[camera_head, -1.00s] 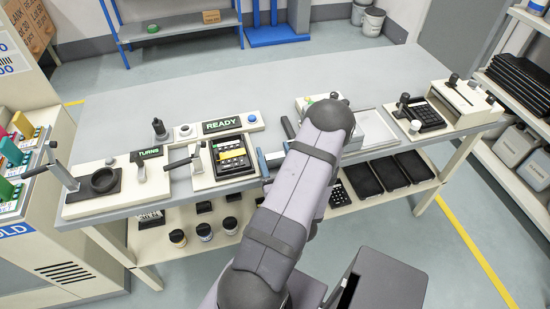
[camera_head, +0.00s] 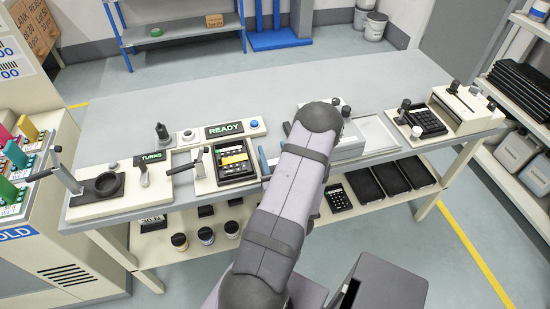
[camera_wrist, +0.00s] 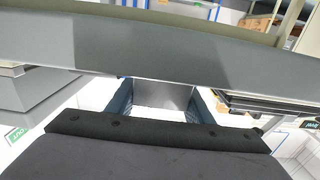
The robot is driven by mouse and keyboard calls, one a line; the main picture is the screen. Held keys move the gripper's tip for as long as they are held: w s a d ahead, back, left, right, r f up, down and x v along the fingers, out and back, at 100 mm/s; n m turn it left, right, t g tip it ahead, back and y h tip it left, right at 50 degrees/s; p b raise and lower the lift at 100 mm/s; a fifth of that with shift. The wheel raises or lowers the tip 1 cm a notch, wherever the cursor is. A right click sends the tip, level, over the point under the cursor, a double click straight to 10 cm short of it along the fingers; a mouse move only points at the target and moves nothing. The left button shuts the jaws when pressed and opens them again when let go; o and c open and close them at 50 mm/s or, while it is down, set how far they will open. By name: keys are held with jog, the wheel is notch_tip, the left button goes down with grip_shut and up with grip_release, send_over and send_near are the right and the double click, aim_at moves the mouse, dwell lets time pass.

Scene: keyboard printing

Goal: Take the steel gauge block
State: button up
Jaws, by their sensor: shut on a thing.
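The steel gauge block (camera_wrist: 164,94) shows in the wrist view as a smooth grey metal face between the two dark blue fingers of my gripper (camera_wrist: 163,108). The fingers are shut on it, one on each side. Its lower part and what lies beneath it are hard to make out. In the head view my arm covers the block, and only a blue edge of my gripper (camera_head: 264,162) shows left of the arm, by the workbench's front edge.
The grey workbench (camera_head: 330,75) has a READY sign (camera_head: 224,129), a framed keypad device (camera_head: 234,161) and a lever press (camera_head: 70,180) on the left. A white tray (camera_head: 378,132) and a black keypad (camera_head: 424,122) stand on the right. The back of the bench is clear.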

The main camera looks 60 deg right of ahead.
jog(key=shift+r, duration=0.25)
notch_tip(320, 180, up, 10)
jog(key=shift+f, duration=0.15)
dwell(0.5)
